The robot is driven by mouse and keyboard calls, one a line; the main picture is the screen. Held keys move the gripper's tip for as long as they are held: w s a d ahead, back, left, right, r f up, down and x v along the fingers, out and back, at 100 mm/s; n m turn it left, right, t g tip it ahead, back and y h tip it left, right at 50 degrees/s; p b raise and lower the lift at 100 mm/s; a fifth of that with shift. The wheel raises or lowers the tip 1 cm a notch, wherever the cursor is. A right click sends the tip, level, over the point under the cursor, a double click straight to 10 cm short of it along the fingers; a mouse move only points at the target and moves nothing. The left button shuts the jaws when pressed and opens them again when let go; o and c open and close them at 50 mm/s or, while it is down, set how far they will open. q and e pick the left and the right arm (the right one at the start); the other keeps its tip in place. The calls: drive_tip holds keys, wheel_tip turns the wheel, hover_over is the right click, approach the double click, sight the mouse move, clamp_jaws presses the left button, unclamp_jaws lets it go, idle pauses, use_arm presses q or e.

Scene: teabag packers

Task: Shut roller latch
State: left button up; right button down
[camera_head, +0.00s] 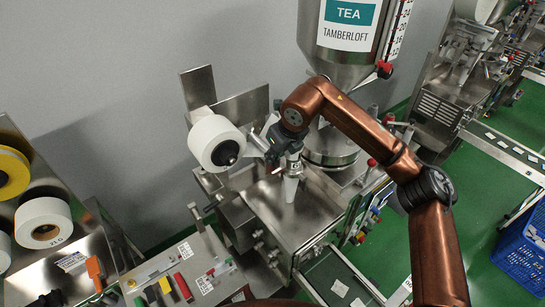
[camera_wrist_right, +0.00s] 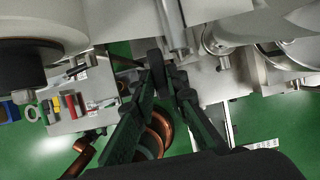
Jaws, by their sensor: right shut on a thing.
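My right gripper (camera_head: 266,147) is beside the large white paper roll (camera_head: 207,137) on the packing machine, just to its right. In the right wrist view the fingers (camera_wrist_right: 162,80) are close together, with a dark rounded knob (camera_wrist_right: 155,58) at their tips. I take this knob to be the handle of the roller latch; the fingers are shut on it. The rest of the latch is mostly hidden by the gripper and machine parts, so I cannot tell its angle. My left gripper is out of view.
The steel hopper (camera_head: 340,62) with the TEA label stands behind my right arm. A bench (camera_head: 217,255) with several coloured handles is at the front left. A rack with a yellow roll (camera_head: 12,172) is at the far left. A blue crate (camera_head: 520,250) stands at the right.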

drive_tip(key=shift+n, duration=0.4)
drive_tip(key=shift+w+d+f+n+g+y+b, duration=0.15)
drive_tip(key=shift+n+g+b, duration=0.1)
drive_tip(key=shift+n, duration=0.25)
drive_tip(key=shift+w+d+r+n+g+y+b, duration=0.15)
drive_tip(key=shift+n+g, duration=0.1)
drive_tip(key=shift+n, duration=0.25)
drive_tip(key=w+n+g+p, duration=0.1)
drive_tip(key=n+p, duration=0.1)
drive_tip(key=n, duration=0.2)
drive_tip(key=w+n+g+p, duration=0.1)
drive_tip(key=n+g+p, duration=0.1)
drive_tip(key=n, duration=0.2)
drive_tip(key=w+n+g+p, duration=0.1)
drive_tip(key=n+p, duration=0.1)
drive_tip(key=n, duration=0.3)
drive_tip(key=shift+w+d+r+g+y, duration=0.15)
drive_tip(key=shift+g+y, duration=0.15)
drive_tip(key=shift+g, duration=0.1)
use_arm(q)
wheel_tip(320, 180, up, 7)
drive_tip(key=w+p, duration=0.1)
drive_tip(key=shift+p, duration=0.35)
use_arm(e)
drive_tip(key=shift+w+n+g, duration=0.2)
drive_tip(key=shift+n+g, duration=0.2)
drive_tip(key=shift+n, duration=0.7)
drive_tip(key=shift+f, duration=0.2)
